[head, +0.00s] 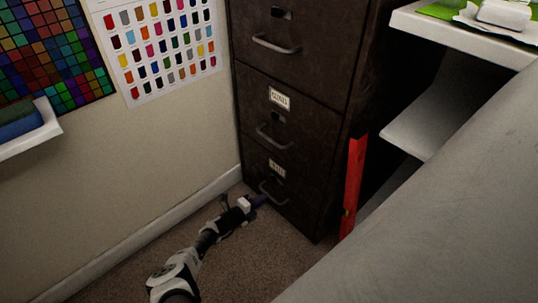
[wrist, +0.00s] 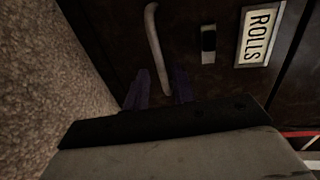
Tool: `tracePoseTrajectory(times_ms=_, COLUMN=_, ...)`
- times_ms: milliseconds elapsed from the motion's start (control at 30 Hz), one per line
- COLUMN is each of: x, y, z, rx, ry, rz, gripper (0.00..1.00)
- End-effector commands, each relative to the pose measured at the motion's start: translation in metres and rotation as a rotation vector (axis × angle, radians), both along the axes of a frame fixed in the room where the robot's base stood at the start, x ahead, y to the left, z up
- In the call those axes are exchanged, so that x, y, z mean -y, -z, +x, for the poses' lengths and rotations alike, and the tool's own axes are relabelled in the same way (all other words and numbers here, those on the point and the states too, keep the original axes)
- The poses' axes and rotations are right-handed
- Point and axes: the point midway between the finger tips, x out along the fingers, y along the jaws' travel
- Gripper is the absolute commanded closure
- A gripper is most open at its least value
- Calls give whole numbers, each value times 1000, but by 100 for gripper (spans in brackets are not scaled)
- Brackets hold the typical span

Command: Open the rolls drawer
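The rolls drawer (head: 300,195) is the bottom drawer of a dark brown cabinet and looks flush with the front. Its label (wrist: 259,35) reads ROLLS in the wrist view; it is too small to read in the head view (head: 277,168). The drawer's curved metal handle (wrist: 154,45) also shows in the head view (head: 270,193). My gripper (head: 262,200) is low at this handle. In the wrist view its two dark fingers (wrist: 161,88) stand apart, with one end of the handle between or just beyond them. I cannot tell whether they touch it.
Upper drawers with handles (head: 278,137) are shut above. A red upright bar (head: 352,185) stands right of the cabinet, beside white shelves (head: 430,125). A wall with colour charts (head: 160,45) is close on the left. Carpet (head: 240,260) in front is clear.

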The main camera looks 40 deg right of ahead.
Motion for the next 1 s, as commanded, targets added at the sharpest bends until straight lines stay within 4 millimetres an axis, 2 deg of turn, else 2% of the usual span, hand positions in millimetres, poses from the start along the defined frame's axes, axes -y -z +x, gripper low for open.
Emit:
tracePoseTrajectory(times_ms=100, x=20, y=8, z=1, rx=1, ry=3, rz=0, gripper=74)
tracePoseTrajectory(times_ms=300, x=39, y=9, z=4, rx=1, ry=0, rz=0, gripper=74)
tracePoseTrajectory(times_ms=667, x=44, y=8, z=4, rx=0, ry=-1, rz=-1, gripper=74)
tracePoseTrajectory(times_ms=700, x=44, y=8, z=4, rx=0, ry=-1, rz=-1, gripper=76)
tracePoseTrajectory(times_ms=900, x=44, y=8, z=4, rx=0, ry=-1, rz=-1, gripper=100)
tracePoseTrajectory(times_ms=1000, x=44, y=8, z=4, rx=0, ry=-1, rz=-1, gripper=100)
